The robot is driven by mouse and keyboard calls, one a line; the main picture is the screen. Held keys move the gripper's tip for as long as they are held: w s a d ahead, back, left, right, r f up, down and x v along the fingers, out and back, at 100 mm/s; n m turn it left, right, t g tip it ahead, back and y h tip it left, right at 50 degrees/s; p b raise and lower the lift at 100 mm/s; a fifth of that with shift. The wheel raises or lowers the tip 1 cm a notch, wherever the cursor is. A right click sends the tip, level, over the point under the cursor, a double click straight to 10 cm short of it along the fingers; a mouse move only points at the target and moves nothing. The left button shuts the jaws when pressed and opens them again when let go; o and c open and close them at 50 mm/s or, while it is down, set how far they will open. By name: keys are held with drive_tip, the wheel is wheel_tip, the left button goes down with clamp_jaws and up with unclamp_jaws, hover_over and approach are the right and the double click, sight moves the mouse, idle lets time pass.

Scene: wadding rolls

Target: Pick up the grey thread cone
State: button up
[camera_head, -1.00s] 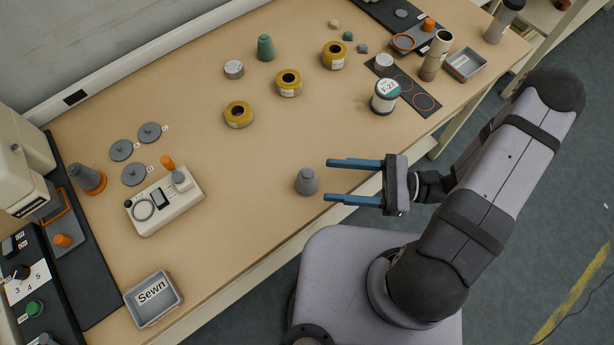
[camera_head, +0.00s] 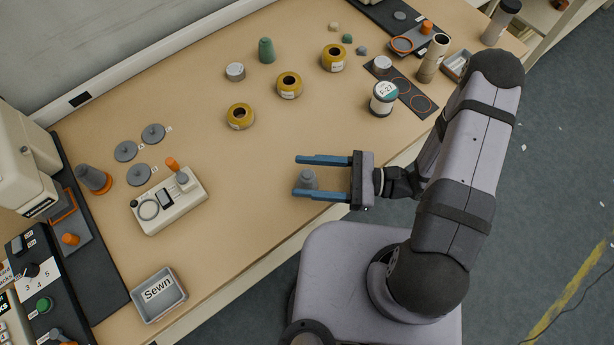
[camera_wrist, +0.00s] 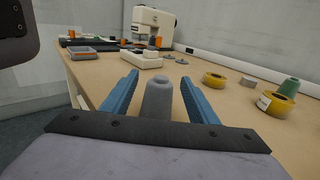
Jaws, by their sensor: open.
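The grey thread cone (camera_head: 308,178) stands upright on the table near its front edge. It also shows in the wrist view (camera_wrist: 157,98), between the two blue fingers. My gripper (camera_head: 308,177) is open, with one finger on each side of the cone. In the head view the near finger hides part of the cone's lower side. A gap shows on both sides of the cone in the wrist view. Another grey cone (camera_head: 93,178) with an orange base stands at the far left, by the sewing machine.
A white device (camera_head: 168,203) with an orange knob and a grey "Sewn" tray (camera_head: 158,294) stand to the left. Yellow rolls (camera_head: 289,85), a green cone (camera_head: 266,50) and a jar labelled F-27 (camera_head: 384,98) stand farther back. The table around the cone is clear.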

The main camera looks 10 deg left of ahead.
sight(307, 175)
drive_tip(key=shift+a, duration=0.2)
drive_tip(key=c, duration=1.2)
drive_tip(key=shift+r, duration=0.1)
drive_tip(key=shift+r, duration=4.9)
